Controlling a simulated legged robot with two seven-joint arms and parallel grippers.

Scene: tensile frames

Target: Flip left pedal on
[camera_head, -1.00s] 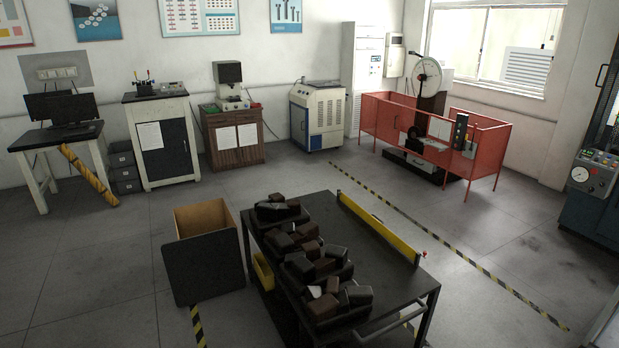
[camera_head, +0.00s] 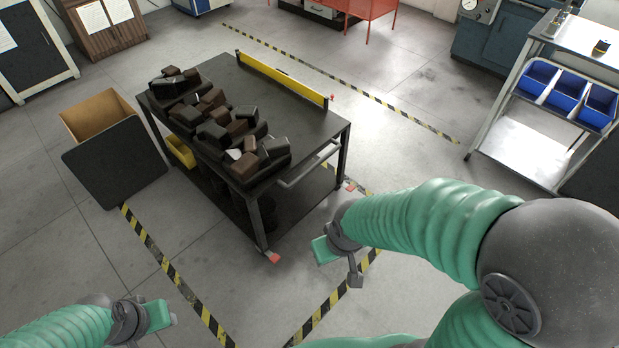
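A dark cart (camera_head: 308,115) stands left of centre. A small red piece (camera_head: 273,258), likely a wheel pedal, sits at the foot of its near leg. A second red piece (camera_head: 350,187) sits at the foot of the right leg. Both are too small to tell whether they are flipped up or down. My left gripper (camera_head: 158,315) is low at the bottom left, apart from the cart. My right gripper (camera_head: 335,262) is right of the nearer red piece, apart from it in the picture. Neither gripper visibly holds anything; their finger gaps are unclear.
Dark and brown blocks (camera_head: 215,122) lie on the cart beside a yellow bar (camera_head: 282,78). An open box with a dark panel (camera_head: 115,160) stands left. A bench with blue bins (camera_head: 565,88) is at the right. Striped tape (camera_head: 180,280) marks otherwise clear floor before the cart.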

